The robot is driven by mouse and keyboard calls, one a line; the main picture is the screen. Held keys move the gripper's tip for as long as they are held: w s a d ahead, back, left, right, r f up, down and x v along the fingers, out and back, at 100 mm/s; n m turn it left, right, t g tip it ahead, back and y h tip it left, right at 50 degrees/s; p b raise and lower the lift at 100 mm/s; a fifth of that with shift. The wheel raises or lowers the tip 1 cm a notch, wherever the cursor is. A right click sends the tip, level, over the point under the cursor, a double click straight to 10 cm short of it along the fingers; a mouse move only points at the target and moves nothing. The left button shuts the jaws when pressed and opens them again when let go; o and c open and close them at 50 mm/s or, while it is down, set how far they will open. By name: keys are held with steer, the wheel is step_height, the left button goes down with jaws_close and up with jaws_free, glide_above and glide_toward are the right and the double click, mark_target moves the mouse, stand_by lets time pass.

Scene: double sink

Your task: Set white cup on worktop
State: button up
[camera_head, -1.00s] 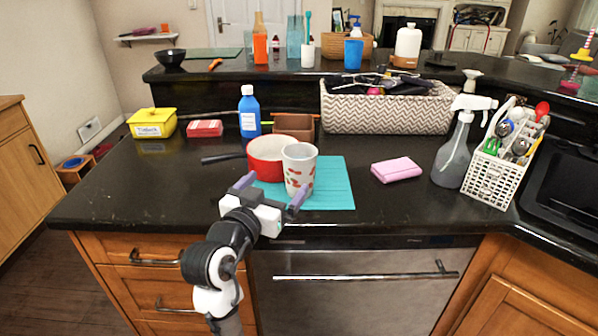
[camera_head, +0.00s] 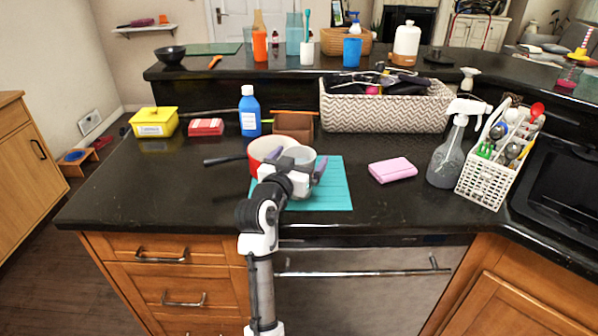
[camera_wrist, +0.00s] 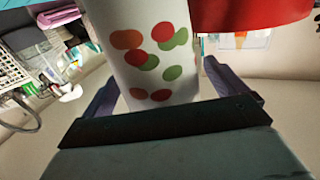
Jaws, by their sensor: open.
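The white cup (camera_head: 303,155) with red and green spots stands upright on the teal mat (camera_head: 335,190), just in front of the red pan (camera_head: 258,150). My gripper (camera_head: 292,172) is at the cup's near side and hides much of its body. In the wrist view, the cup (camera_wrist: 152,50) lies between the two spread fingers of my gripper (camera_wrist: 168,85). The gripper is open, and gaps show between the cup and the fingers. The red pan (camera_wrist: 250,12) also shows close beside the cup in the wrist view. The black worktop (camera_head: 130,205) surrounds the mat.
A pink sponge (camera_head: 392,170) lies right of the mat. A spray bottle (camera_head: 447,150) and a white utensil basket (camera_head: 490,172) stand farther right. A blue bottle (camera_head: 249,112) and brown box (camera_head: 293,126) stand behind the pan. The worktop's left front is clear.

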steer(key=c, duration=1.4)
steer(key=shift+r, duration=0.1)
steer(key=shift+c, duration=0.9)
steer(key=shift+r, duration=0.1)
